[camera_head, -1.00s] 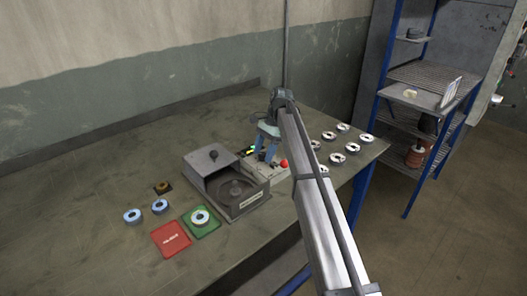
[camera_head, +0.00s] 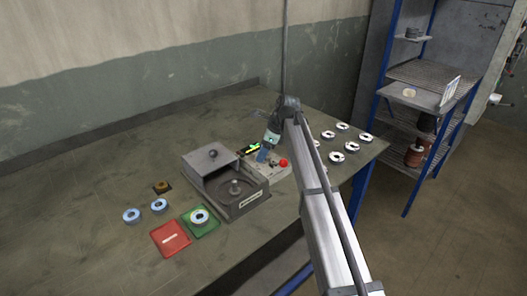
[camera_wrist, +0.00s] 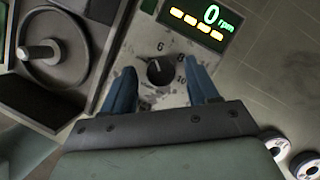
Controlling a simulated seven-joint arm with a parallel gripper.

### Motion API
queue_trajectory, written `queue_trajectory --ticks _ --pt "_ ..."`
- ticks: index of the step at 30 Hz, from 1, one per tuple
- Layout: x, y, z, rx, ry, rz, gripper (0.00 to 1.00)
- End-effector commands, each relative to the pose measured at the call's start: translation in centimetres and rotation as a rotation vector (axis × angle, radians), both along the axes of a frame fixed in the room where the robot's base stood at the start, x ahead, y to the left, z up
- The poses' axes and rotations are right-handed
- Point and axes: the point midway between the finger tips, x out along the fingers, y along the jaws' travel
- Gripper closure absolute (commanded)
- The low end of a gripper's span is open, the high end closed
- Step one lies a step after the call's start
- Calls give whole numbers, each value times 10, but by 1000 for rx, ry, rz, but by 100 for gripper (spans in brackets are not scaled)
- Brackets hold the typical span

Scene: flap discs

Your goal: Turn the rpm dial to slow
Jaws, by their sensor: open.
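The rpm dial (camera_wrist: 161,71) is a dark round knob on the light control panel (camera_wrist: 178,97) in the wrist view. The numbers 6, 8 and 10 show around it; a light mark sits on its upper left, on the side of the 6. The display (camera_wrist: 205,20) reads 0 rpm. My gripper (camera_wrist: 163,77) is open, with one blue finger on each side of the dial and visible gaps to it. In the head view my gripper (camera_head: 263,154) is over the control panel (camera_head: 279,176) and hides the dial.
A red button (camera_head: 283,162) is right of my gripper. The grey machine with a spindle (camera_head: 235,188) stands to the left. Several discs (camera_head: 337,157) lie to the right.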

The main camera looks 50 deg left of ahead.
Motion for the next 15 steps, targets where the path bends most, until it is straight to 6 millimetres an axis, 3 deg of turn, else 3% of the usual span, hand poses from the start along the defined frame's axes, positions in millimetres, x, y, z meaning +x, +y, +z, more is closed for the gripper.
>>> queue_trajectory --ticks 1,15 --pt "4 -2 12 3 -3 3 41" --pt "21 -25 81 2 -1 8 41"
